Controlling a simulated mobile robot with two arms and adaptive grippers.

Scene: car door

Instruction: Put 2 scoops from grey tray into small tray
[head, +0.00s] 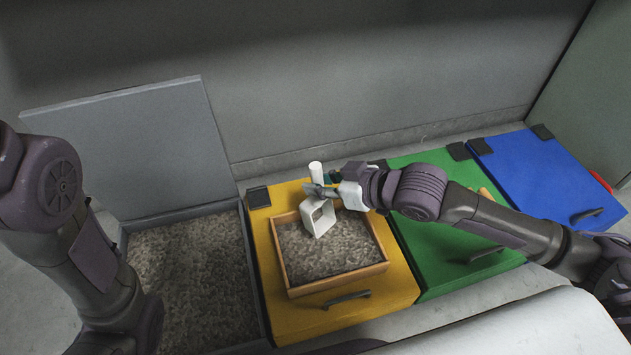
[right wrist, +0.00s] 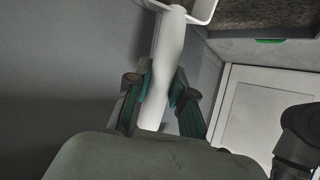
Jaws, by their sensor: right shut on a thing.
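My right gripper (head: 328,184) is shut on the handle of a white scoop (head: 318,214). In the right wrist view the gripper's green-padded fingers (right wrist: 160,92) close on both sides of the white handle (right wrist: 166,60). The scoop's square head is over the small wooden tray (head: 288,277), near its back edge; I cannot tell whether it touches the contents. The small tray holds grey-brown granules (head: 330,251) and stands on a yellow lid. The grey tray (head: 236,203), at the left, is open and full of similar granules. My left gripper is out of view.
The grey lid (head: 135,145) stands raised behind the grey tray. A yellow lid (head: 400,290), a green lid (head: 440,165) and a blue lid (head: 545,175) lie closed to the right, with dark handles. A grey wall rises behind.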

